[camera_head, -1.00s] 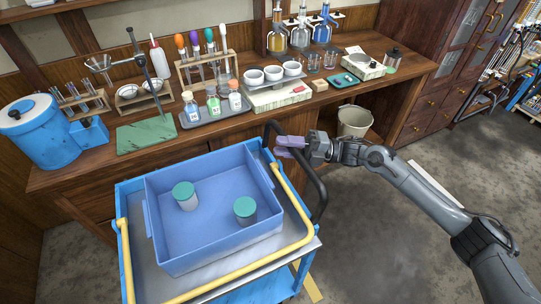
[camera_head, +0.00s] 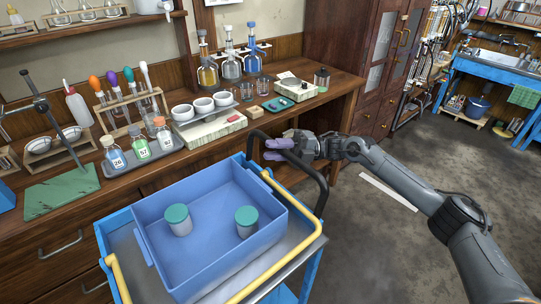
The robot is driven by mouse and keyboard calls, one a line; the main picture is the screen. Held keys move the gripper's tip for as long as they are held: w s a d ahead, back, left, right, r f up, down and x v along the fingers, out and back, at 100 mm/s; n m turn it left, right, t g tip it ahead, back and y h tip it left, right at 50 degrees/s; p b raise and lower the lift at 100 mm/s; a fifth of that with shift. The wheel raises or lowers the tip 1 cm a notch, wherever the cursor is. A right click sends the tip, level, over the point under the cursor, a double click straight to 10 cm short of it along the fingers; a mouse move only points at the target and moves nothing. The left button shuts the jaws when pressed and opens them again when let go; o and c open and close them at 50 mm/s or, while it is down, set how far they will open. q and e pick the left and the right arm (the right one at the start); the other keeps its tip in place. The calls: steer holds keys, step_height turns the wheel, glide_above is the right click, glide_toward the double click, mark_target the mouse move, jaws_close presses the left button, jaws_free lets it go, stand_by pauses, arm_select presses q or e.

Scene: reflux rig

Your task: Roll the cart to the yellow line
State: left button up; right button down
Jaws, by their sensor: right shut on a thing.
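The blue cart (camera_head: 118,219) stands along the front of the wooden bench, with yellow rails (camera_head: 270,258) and a black push handle (camera_head: 316,176) at its right end. A blue bin (camera_head: 205,261) sits on its top and holds two grey jars with teal lids, a left one (camera_head: 178,227) and a right one (camera_head: 246,230). My right gripper (camera_head: 281,150) has purple fingers and is shut on the black handle near its far end. My left gripper is out of view. A white strip (camera_head: 388,191) lies on the floor to the right; no yellow floor line shows now.
The bench (camera_head: 345,84) runs behind the cart, carrying bottles (camera_head: 139,141), white cups (camera_head: 203,106) and dispensers (camera_head: 230,62). Grey floor (camera_head: 400,230) is open on the right. A blue sink table (camera_head: 490,72) stands at the far right.

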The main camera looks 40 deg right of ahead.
steer(key=c, duration=1)
jaws_free()
steer(key=shift+c, duration=0.2)
steer(key=shift+o, duration=0.4)
steer(key=p+v, duration=0.1)
steer(key=v, duration=0.9)
steer(key=shift+d, duration=0.35)
steer(key=shift+s+f, duration=0.1)
